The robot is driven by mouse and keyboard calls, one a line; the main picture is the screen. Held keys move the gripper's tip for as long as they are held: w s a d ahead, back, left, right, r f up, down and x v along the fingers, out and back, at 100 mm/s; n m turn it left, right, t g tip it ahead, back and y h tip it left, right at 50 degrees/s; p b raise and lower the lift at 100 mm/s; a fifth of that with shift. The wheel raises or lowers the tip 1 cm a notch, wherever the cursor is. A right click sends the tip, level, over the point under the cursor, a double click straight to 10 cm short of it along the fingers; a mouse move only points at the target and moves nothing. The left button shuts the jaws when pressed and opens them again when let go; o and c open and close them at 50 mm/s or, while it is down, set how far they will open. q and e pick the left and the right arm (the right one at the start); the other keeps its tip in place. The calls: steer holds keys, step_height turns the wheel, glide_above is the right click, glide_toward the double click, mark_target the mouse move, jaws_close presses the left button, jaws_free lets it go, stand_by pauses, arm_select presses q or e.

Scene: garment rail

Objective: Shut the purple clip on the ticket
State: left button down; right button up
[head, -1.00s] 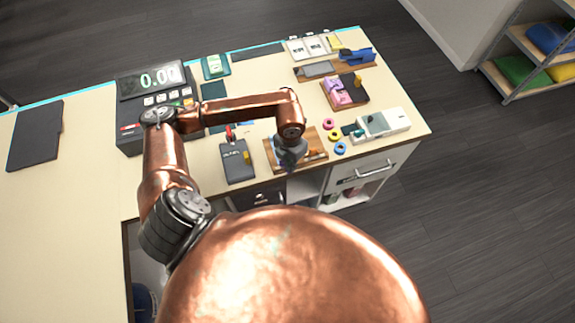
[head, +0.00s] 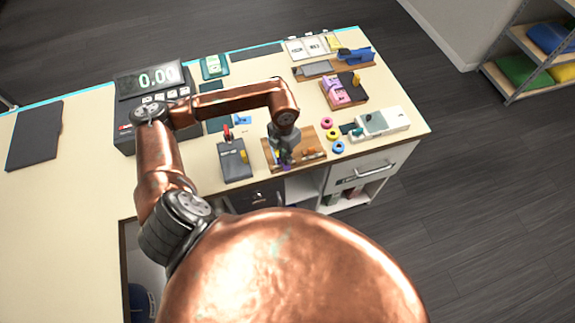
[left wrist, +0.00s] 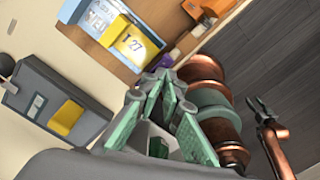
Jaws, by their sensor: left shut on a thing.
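The purple clip (left wrist: 171,57) lies at the tips of my left gripper (left wrist: 163,84) in the left wrist view. A purple bit of it (head: 286,167) shows just below the left gripper (head: 285,157) in the head view. The left gripper's fingers are closed together on the clip. The yellow ticket (left wrist: 135,43), printed with dark digits, lies close beside the clip. Whether the clip's jaws are around the ticket is too small to tell. My right gripper (left wrist: 263,110) is small and dark in the left wrist view; its opening is unclear.
The wooden board (head: 307,142) is under my left gripper. A blue-and-white ticket (left wrist: 99,18) lies beside the yellow one. A dark grey box (head: 234,162) stands left of the board. Coloured rings (head: 338,147) and a white device (head: 384,124) are on the right.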

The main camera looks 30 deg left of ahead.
arm_select(q)
steer(key=shift+w+a+f, duration=0.25)
steer(key=shift+a, duration=0.3)
steer(key=shift+w+a+f, duration=0.2)
steer(key=shift+a+f, duration=0.05)
steer(key=shift+a, duration=0.25)
steer(key=shift+w+a+f, duration=0.2)
steer(key=shift+w, duration=0.1)
steer(key=shift+w+a, duration=0.2)
steer(key=shift+a, duration=0.55)
steer(key=shift+s+r+p, duration=0.15)
steer(key=shift+r+p, duration=0.2)
steer(key=shift+r, duration=0.15)
steer(key=shift+d+r+p, duration=0.5)
steer(key=shift+d+r, duration=0.6)
steer(key=shift+r, duration=0.15)
steer(key=shift+d+r+p, duration=0.3)
steer(key=shift+d+r, duration=0.2)
steer(key=shift+r, duration=0.25)
steer(key=r, duration=0.1)
steer(key=r+p, duration=0.2)
steer(key=r, duration=0.1)
steer(key=shift+s+a+r, duration=0.1)
steer(key=shift+s+a, duration=0.1)
steer(key=shift+s, duration=0.1)
steer(key=shift+a, duration=0.25)
arm_select(e)
steer(key=r, duration=0.3)
steer(key=a+r, duration=0.1)
steer(key=shift+w+r, duration=0.35)
